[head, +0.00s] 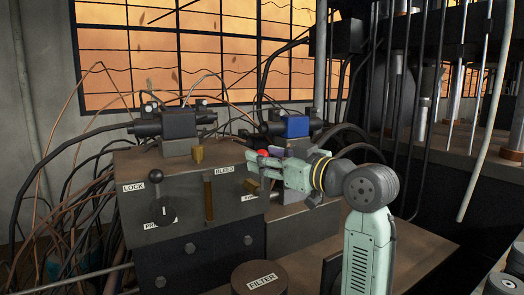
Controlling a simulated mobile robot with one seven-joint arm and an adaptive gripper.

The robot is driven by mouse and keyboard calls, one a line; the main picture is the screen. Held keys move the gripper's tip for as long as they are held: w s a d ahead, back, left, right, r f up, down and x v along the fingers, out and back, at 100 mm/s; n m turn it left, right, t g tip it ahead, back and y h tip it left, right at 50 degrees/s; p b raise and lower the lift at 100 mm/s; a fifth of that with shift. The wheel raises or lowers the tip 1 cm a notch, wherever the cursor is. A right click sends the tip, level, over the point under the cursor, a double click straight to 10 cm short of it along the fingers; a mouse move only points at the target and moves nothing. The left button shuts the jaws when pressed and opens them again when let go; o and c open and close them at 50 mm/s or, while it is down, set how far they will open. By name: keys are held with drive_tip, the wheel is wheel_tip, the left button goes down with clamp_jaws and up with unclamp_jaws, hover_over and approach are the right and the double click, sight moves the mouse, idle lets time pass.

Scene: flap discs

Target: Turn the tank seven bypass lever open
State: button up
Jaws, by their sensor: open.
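My gripper (262,166) is open and points left at the right end of a dark metal block (185,215). A small red part (262,154) shows right at its fingers; I cannot tell whether they touch it. A black ball-topped lever (156,178) stands upright on the block's front, beside a LOCK label (133,187). A brass strip (208,200) stands below a BLEED label (224,170). A small brass tab (251,186) is just below my gripper. No label reading tank seven or bypass is legible, so I cannot tell which part is that lever.
Two valve units, one black (178,122) and one blue-topped (288,124), sit above. Cables and copper lines crowd the left. A round FILTER cap (260,279) stands in front. Dark vertical rods and pipes (410,130) fill the right. A brown flat surface (395,255) lies at lower right.

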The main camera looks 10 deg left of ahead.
drive_tip(key=shift+x, duration=0.9)
drive_tip(key=shift+c, duration=0.2)
clamp_jaws()
